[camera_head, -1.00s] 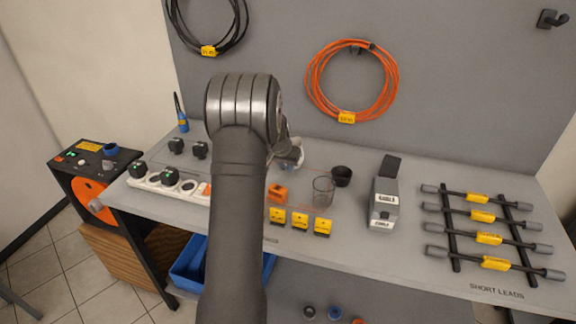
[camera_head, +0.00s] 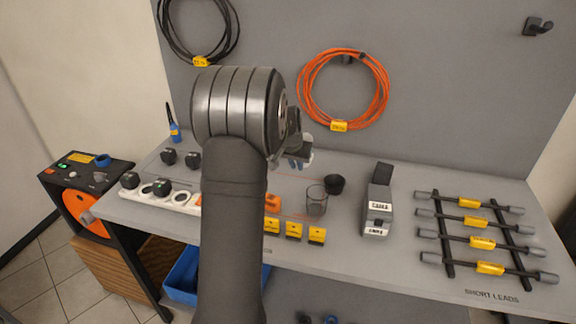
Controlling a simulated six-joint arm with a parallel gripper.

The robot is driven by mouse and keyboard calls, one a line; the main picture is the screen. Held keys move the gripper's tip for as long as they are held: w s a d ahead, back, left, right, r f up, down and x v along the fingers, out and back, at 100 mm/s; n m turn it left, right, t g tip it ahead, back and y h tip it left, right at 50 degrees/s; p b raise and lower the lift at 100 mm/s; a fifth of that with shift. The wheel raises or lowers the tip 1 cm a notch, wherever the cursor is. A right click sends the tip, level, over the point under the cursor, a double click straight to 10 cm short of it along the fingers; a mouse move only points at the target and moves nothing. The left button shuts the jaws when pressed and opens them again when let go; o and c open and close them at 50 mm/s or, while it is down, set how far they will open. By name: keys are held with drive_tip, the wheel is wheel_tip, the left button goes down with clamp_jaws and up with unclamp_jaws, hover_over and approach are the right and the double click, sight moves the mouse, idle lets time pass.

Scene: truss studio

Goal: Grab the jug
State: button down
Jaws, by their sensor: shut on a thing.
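My gripper (camera_head: 301,150) shows only in part, to the right of my thick grey wrist, above the back half of the bench. It is shut on a small pale grey thing, mostly hidden behind my arm. I cannot tell whether this is the jug. A clear, open-topped vessel (camera_head: 316,202) stands upright on the bench, below and slightly right of my gripper and apart from it. No handle can be made out on it.
A black cup (camera_head: 335,184) stands just behind the clear vessel. Yellow-labelled blocks (camera_head: 293,231) line the front. A grey labelled device (camera_head: 378,203) and a rack of short leads (camera_head: 472,221) are to the right. A white power strip (camera_head: 160,194) is left.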

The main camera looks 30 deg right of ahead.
drive_tip(key=shift+s+d+r, duration=0.35)
drive_tip(key=shift+s+r, duration=0.15)
drive_tip(key=shift+s, duration=0.25)
drive_tip(key=shift+s+d+r, duration=0.4)
drive_tip(key=shift+s+r, duration=0.15)
drive_tip(key=shift+s, duration=0.2)
drive_tip(key=shift+s+d+r, duration=0.35)
drive_tip(key=shift+s+r, duration=0.15)
drive_tip(key=shift+s, duration=0.25)
drive_tip(key=shift+s, duration=0.1)
idle(0.6)
